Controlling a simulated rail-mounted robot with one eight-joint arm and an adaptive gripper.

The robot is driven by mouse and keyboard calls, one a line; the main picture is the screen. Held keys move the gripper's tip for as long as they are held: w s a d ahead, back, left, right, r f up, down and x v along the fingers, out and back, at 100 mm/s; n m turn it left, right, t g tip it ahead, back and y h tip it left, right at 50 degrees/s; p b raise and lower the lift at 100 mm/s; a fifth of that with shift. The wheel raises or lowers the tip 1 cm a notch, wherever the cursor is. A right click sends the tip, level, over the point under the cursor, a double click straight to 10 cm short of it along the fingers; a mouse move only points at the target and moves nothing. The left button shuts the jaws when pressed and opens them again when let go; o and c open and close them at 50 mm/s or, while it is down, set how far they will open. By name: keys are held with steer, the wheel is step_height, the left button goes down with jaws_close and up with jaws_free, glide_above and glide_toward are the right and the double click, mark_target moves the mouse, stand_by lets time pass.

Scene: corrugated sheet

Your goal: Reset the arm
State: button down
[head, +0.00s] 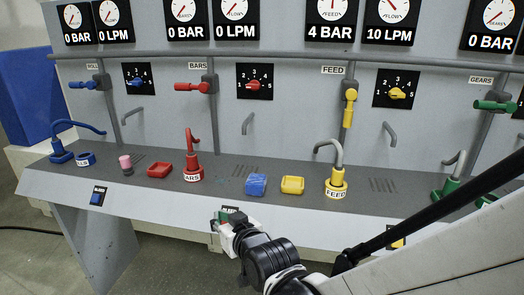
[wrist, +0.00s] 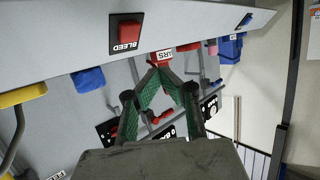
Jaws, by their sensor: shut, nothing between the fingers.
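My gripper (head: 222,216) is in front of the console's front edge in the head view, near a small button label that it partly hides. In the wrist view my gripper (wrist: 155,67) has its two green-padded fingers meeting at the tips, with nothing between them. The fingertips appear close to the red BARS base (wrist: 178,51) in the picture, but I cannot tell the distance. A red BLEED button (wrist: 127,33) is to the upper left of the fingertips. My arm reaches in from the lower right of the head view.
The console (head: 140,196) carries blue, red, yellow and green valves, dials and gauges. Floor shows at lower left.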

steer(key=s+d+r+m+g+h+p, duration=0.1)
steer(key=s+d+r+h+p, duration=0.15)
steer(key=d, duration=0.55)
steer(key=s+d+r+m+g+h+p, duration=0.1)
steer(key=s+d+r+m+h+p, duration=0.2)
steer(key=d, duration=0.6)
steer(key=s+d+r+g+h+p, duration=0.15)
steer(key=d+r, duration=0.25)
steer(key=d, duration=0.4)
steer(key=s+d+r+m+g+h+p, duration=0.1)
steer(key=s+d+m, duration=0.1)
steer(key=s+d, duration=0.6)
steer(key=shift+s+r+g, duration=0.15)
steer(key=shift+s+g, duration=0.2)
steer(key=shift+s, duration=0.6)
